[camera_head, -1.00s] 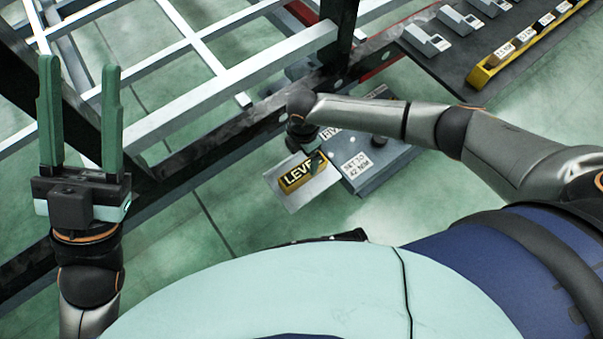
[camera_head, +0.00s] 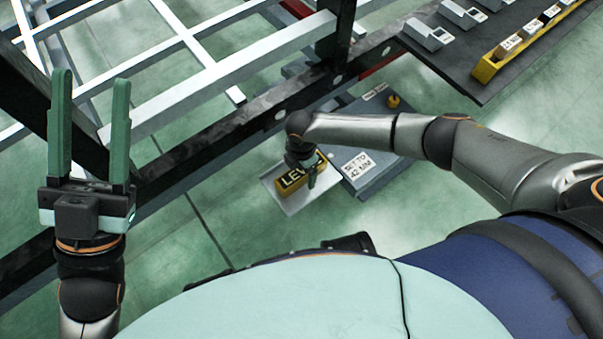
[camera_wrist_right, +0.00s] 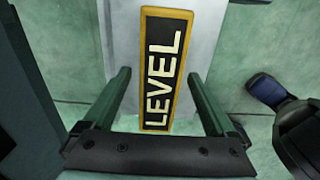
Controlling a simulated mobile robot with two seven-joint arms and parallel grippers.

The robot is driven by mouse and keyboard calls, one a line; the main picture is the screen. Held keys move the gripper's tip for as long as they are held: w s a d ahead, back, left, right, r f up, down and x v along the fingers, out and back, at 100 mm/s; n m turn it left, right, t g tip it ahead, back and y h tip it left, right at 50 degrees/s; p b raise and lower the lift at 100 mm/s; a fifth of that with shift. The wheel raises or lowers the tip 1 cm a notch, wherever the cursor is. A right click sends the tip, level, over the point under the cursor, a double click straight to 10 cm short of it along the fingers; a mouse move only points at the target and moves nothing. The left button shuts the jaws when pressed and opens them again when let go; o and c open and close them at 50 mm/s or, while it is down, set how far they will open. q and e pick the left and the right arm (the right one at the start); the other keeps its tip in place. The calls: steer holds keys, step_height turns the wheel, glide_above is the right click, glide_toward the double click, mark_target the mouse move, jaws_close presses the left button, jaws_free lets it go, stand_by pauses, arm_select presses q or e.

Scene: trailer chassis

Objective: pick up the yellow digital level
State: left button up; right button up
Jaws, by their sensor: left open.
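The yellow digital level (camera_head: 291,181) is a yellow-framed block with a black face reading LEVEL. It lies on a light grey plate (camera_head: 296,203) in the head view. In the right wrist view the level (camera_wrist_right: 160,68) runs lengthwise between my fingers. My right gripper (camera_wrist_right: 160,76) is open, with one green finger on each side of the level and a gap to both. In the head view my right gripper (camera_head: 309,176) is over the level and hides part of it. My left gripper (camera_head: 91,88) is open and empty at the left, fingers pointing up.
A grey box (camera_head: 362,168) labelled SET TO 42 MM stands right beside the plate, with an orange knob (camera_head: 393,101). The trailer frame's dark beam (camera_head: 210,145) runs behind. A dark table (camera_head: 455,60) with a yellow rack (camera_head: 486,70) is at upper right. Green floor is clear in front.

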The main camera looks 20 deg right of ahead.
jaws_close()
stand_by(0.6)
